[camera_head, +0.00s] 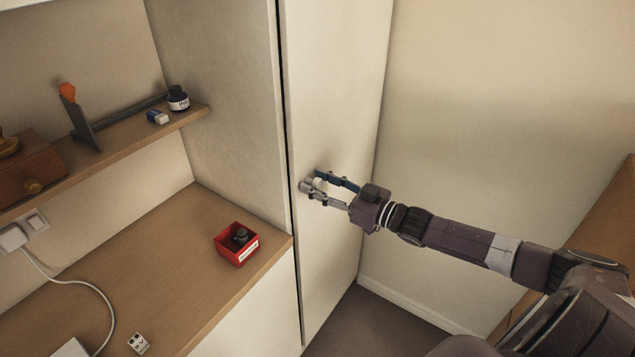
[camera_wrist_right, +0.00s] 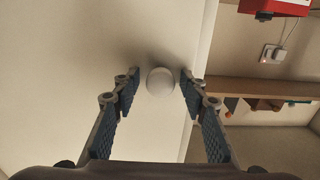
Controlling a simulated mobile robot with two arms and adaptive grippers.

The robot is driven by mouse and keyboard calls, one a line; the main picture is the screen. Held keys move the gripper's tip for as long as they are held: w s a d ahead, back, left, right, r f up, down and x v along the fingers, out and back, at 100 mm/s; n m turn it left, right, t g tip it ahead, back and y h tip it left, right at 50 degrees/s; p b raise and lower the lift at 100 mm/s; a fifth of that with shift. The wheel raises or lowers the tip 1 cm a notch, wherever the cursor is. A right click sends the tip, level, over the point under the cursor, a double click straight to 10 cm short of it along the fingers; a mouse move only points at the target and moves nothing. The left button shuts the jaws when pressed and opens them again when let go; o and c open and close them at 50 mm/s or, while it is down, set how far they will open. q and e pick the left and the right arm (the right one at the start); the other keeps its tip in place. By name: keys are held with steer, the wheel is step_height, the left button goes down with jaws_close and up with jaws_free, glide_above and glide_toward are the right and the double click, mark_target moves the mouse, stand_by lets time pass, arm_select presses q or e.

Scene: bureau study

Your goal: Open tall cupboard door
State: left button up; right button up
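The tall cupboard door (camera_head: 335,95) is a pale cream panel right of the desk, and it looks closed, with a narrow dark gap along its left edge. A round white knob (camera_wrist_right: 160,81) sits on the door between my fingers in the right wrist view. My right gripper (camera_head: 318,187) is at the door's left part, its fingers spread on either side of the knob. In the right wrist view the right gripper (camera_wrist_right: 160,78) is open, with a gap between each fingertip and the knob. My left gripper is not in view.
A wooden desk (camera_head: 180,235) left of the door holds a red box (camera_head: 237,245) with a dark object. A shelf (camera_head: 125,150) above carries an ink bottle (camera_head: 178,98) and other small items. Dark floor (camera_head: 375,325) lies before the door, and a wooden piece of furniture (camera_head: 600,235) stands at the right.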

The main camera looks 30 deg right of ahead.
steer(key=shift+w+a, duration=0.1)
jaws_close()
stand_by(0.4)
